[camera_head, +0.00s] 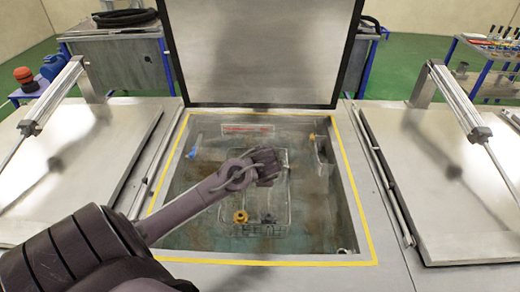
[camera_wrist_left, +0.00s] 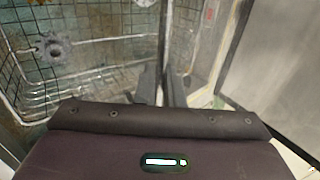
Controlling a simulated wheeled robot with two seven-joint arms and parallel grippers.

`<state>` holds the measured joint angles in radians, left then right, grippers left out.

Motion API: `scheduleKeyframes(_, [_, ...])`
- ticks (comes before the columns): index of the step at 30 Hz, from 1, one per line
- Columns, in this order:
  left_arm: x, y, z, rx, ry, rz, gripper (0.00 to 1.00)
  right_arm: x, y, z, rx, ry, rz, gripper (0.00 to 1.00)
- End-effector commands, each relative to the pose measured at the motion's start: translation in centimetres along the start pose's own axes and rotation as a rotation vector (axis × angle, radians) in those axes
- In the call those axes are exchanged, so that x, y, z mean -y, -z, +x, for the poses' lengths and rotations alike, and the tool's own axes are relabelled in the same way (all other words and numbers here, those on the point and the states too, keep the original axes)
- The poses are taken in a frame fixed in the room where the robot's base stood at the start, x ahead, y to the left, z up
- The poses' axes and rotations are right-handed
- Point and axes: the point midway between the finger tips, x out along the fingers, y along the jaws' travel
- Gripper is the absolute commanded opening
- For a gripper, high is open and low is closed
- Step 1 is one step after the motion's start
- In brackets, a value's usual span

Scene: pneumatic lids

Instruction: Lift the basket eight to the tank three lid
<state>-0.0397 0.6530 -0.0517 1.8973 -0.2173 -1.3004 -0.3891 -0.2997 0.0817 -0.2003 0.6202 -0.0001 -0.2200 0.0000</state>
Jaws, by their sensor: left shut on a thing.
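The tank (camera_head: 362,215) in the middle is open, with a yellow line around its rim. Its lid (camera_head: 262,50) stands upright at the back. A wire basket (camera_head: 286,205) sits inside the tank and holds an orange part (camera_head: 240,216) and dark parts. My left gripper (camera_head: 266,160) reaches over the basket near its back side. In the left wrist view the left gripper (camera_wrist_left: 165,85) is shut on the basket, at what seems to be its upright handle bar. The basket's mesh wall also shows there (camera_wrist_left: 100,45). My right gripper is not in view.
Closed steel lids with pneumatic cylinders lie at the left (camera_head: 70,150) and right (camera_head: 435,180) of the tank. Inside the tank are a red-and-white label (camera_head: 246,130) and a blue fitting (camera_head: 192,153). A tool table (camera_head: 490,50) stands at the back right.

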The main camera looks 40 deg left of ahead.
Motion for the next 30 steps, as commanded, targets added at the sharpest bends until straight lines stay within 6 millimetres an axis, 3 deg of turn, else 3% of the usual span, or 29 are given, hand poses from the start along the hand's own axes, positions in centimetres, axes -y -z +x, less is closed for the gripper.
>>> scheduleKeyframes(30, [6.1, 0.1, -6.4, -0.005, 0.009, -0.006, 0.00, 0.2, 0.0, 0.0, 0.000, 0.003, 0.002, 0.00])
